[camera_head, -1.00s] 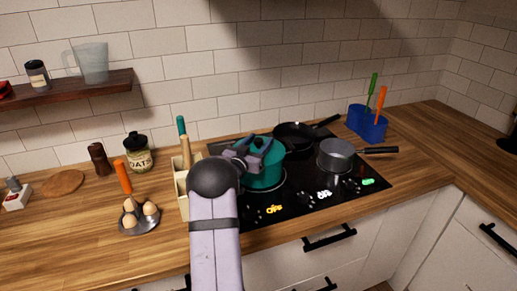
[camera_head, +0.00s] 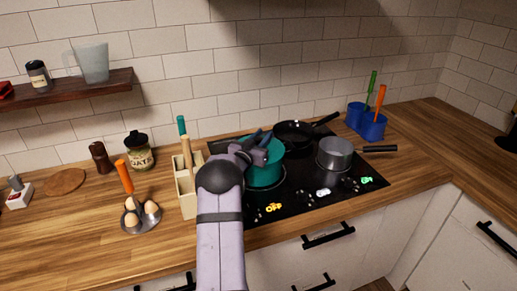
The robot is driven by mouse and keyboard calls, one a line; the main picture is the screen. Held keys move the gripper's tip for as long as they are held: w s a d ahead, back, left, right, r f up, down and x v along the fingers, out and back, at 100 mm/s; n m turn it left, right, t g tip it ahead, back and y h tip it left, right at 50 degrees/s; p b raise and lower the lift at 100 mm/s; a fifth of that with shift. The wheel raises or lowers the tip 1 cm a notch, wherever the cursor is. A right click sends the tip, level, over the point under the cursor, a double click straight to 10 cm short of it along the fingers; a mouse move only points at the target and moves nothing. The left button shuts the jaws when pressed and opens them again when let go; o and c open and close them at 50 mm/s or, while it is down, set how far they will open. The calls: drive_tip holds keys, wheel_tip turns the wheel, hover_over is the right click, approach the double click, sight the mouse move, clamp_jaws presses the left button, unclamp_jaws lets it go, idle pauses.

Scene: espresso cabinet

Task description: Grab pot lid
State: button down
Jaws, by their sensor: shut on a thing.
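A teal pot (camera_head: 268,174) stands on the left side of the black cooktop (camera_head: 300,191). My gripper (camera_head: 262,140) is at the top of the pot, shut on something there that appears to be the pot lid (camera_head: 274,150). My arm comes from the front and hides the pot's left part. The lid's handle is hidden by my fingers, and I cannot tell whether the lid is clear of the rim.
A black frying pan (camera_head: 296,133) is behind the pot, and a grey saucepan (camera_head: 335,157) is to its right. A pale utensil holder (camera_head: 186,190) stands close to the left. Blue containers (camera_head: 372,124) with utensils stand at the back right.

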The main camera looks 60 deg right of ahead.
drive_tip(key=shift+r, duration=0.1)
wheel_tip(320, 180, up, 10)
drive_tip(key=b, duration=0.2)
idle(0.4)
